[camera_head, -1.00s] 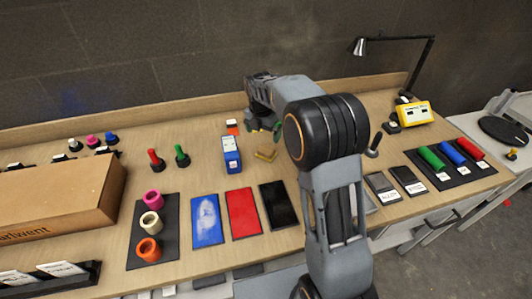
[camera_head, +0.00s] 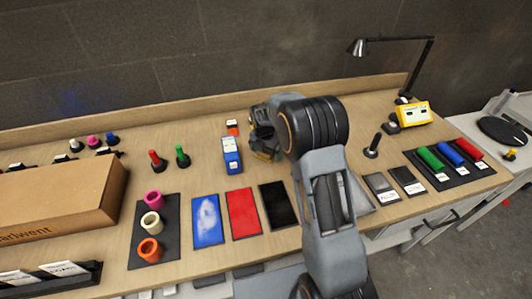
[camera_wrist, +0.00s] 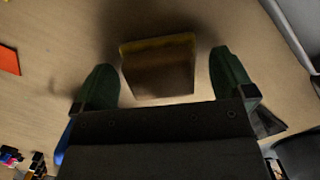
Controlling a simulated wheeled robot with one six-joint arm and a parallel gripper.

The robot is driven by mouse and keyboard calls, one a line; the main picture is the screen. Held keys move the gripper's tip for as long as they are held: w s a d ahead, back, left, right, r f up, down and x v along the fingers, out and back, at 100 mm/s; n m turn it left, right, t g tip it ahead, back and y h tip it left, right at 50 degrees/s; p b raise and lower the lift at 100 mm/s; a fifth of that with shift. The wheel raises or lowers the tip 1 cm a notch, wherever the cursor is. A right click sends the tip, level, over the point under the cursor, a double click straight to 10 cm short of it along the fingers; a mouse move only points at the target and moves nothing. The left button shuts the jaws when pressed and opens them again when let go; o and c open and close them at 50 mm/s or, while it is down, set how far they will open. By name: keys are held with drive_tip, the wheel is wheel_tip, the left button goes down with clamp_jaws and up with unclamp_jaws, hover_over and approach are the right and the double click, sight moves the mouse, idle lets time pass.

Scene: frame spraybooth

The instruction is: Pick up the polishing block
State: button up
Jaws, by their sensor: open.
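The polishing block (camera_wrist: 158,72) is a small brown block with a yellow edge, lying on the wooden bench in the wrist view. I cannot tell how far the fingertips are above the bench. In the head view my gripper (camera_head: 264,150) is low over the bench and hides most or all of the block.
A blue-and-white box (camera_head: 231,155) stands just left of my gripper. Blue (camera_head: 207,221), red (camera_head: 242,213) and black (camera_head: 278,204) panels lie in front. Red (camera_head: 156,160) and green (camera_head: 182,156) upright tools stand further left. A dark upright tool (camera_head: 372,146) stands at the right.

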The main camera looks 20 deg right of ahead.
drive_tip(key=c, duration=1)
drive_tip(key=shift+r, duration=0.1)
drive_tip(key=shift+r, duration=0.55)
drive_tip(key=s+r, duration=0.4)
drive_tip(key=s+r+b, duration=0.1)
drive_tip(key=s+r, duration=0.3)
drive_tip(key=s, duration=0.1)
drive_tip(key=s+r+b, duration=0.1)
drive_tip(key=s+r, duration=0.2)
drive_tip(key=s, duration=0.2)
drive_tip(key=shift+r, duration=0.4)
